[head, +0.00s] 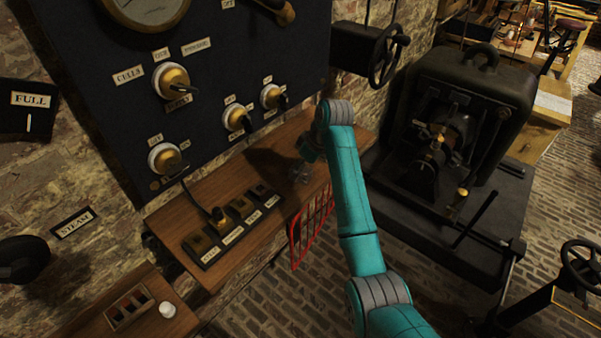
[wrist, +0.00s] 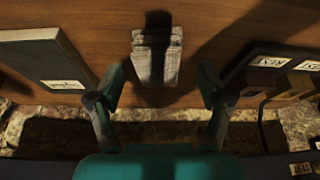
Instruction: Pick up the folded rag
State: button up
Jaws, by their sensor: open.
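The folded rag (wrist: 171,62) is a small grey striped bundle lying flat on the wooden shelf (wrist: 220,25) in the wrist view. A dark shadow crosses its middle. My gripper (wrist: 160,90) is open and empty, with one finger to the left and one to the right of the rag's near end. The fingers appear apart from the rag; their height above it is hard to judge. In the head view my gripper (head: 303,166) is over the shelf (head: 270,162) below the dark panel, and I cannot make out the rag clearly there.
A dark labelled plate (wrist: 45,60) lies left of the rag in the wrist view. A black labelled socket block (head: 232,225) with a plugged cable sits on the shelf. A red rack (head: 312,228) hangs at the shelf's front edge. A black machine (head: 455,130) stands to the right.

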jog(key=shift+w+a+f, duration=0.15)
jog(key=shift+a+f, duration=0.05)
jog(key=shift+f, duration=0.5)
jog(key=c, duration=1.1)
jog(key=shift+c, duration=0.2)
notch_tip(320, 180, up, 10)
jog(key=shift+r, duration=0.1)
